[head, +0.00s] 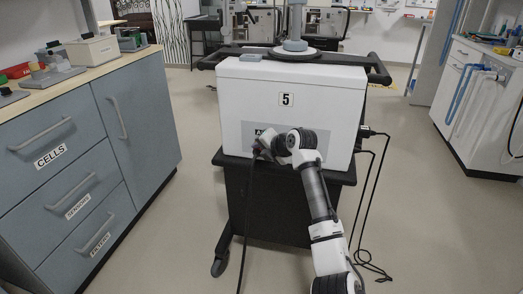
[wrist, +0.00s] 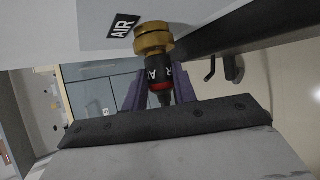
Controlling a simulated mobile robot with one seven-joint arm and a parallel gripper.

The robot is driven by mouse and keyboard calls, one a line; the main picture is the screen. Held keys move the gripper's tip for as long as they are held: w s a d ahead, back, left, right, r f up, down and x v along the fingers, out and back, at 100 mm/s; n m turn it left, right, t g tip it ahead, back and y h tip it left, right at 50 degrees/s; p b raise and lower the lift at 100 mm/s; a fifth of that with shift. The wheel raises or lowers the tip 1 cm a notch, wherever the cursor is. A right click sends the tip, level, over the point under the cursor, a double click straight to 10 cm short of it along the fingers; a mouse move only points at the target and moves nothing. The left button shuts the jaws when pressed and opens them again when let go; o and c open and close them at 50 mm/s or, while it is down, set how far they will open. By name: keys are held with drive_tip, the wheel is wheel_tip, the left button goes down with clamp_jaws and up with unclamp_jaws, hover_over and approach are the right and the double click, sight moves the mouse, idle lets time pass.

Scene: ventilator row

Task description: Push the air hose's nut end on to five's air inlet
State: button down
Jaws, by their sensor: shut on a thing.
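The ventilator marked 5 (head: 293,125) stands upright in the head view. My gripper (head: 262,148) is at the lower front of its white case; the arm hides part of the label strip. In the wrist view my purple-fingered gripper (wrist: 158,88) is shut on the air hose's end, a black sleeve (wrist: 160,72) lettered AIR with a red band. Brass (wrist: 154,38) shows beyond the sleeve, close to the case beside the AIR label (wrist: 124,24). I cannot tell where nut and inlet divide, or whether the nut is seated. The black hose (head: 247,220) hangs down to the floor.
A blue-grey drawer cabinet (head: 95,150) stands at the left with items on its top. Black cables (head: 373,190) hang at the case's right side. The cart's dark rails (head: 376,70) flank the case top.

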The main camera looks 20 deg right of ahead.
drive_tip(key=c, duration=1)
unclamp_jaws()
drive_tip(key=shift+c, duration=0.2)
